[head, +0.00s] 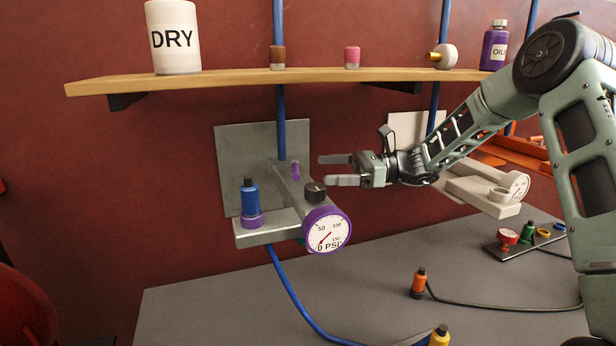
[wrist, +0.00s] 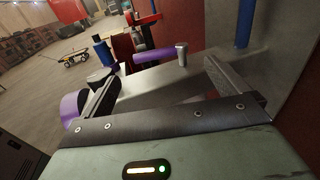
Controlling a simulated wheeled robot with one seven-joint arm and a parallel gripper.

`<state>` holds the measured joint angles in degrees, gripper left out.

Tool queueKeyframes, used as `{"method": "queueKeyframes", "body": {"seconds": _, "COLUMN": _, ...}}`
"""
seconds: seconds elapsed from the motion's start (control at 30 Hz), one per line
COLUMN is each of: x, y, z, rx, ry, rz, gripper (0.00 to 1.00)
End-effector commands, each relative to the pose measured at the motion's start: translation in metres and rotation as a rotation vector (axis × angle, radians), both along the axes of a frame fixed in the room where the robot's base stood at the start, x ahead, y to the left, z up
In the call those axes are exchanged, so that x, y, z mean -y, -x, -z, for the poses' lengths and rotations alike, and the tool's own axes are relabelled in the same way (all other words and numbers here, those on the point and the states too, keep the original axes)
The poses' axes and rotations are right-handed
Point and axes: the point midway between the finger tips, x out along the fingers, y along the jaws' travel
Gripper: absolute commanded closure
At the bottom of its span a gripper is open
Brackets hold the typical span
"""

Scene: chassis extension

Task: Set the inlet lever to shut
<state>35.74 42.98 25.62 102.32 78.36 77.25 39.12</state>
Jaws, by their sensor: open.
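The purple lever (head: 295,170) is on the upper part of the grey wall-mounted regulator body (head: 268,226), near the blue pipe. In the wrist view the purple lever (wrist: 153,55) reaches left from a grey pivot post (wrist: 182,54). I take it to be the inlet lever; no label marks it. My gripper (head: 325,170) is open and empty, to the right of the lever in the head view, fingers pointing left. In the wrist view the lever lies ahead, between the lines of the two fingers (wrist: 158,72), apart from both.
The regulator carries a purple-rimmed gauge (head: 327,230), a black knob (head: 315,191) and a blue fitting (head: 250,196). A wooden shelf (head: 225,80) runs above my gripper. A second pale unit (head: 480,188) stands right, behind my arm.

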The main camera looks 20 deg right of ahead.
Motion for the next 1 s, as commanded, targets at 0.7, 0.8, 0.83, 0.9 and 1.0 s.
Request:
{"method": "queueKeyframes", "body": {"seconds": 0.7, "x": 0.086, "y": 0.023, "z": -0.001, "rx": 0.000, "ry": 0.000, "rz": -0.001, "gripper": 0.01}}
{"method": "queueKeyframes", "body": {"seconds": 0.8, "x": 0.085, "y": 0.023, "z": -0.001, "rx": 0.000, "ry": 0.000, "rz": -0.001, "gripper": 0.01}}
{"method": "queueKeyframes", "body": {"seconds": 0.83, "x": 0.085, "y": 0.023, "z": -0.001, "rx": 0.000, "ry": 0.000, "rz": -0.001, "gripper": 0.04}}
{"method": "queueKeyframes", "body": {"seconds": 0.9, "x": 0.085, "y": 0.023, "z": -0.003, "rx": -0.001, "ry": 0.005, "rz": -0.001, "gripper": 0.23}}
{"method": "queueKeyframes", "body": {"seconds": 1.0, "x": 0.083, "y": 0.025, "z": -0.014, "rx": -0.015, "ry": 0.049, "rz": -0.002, "gripper": 0.51}}
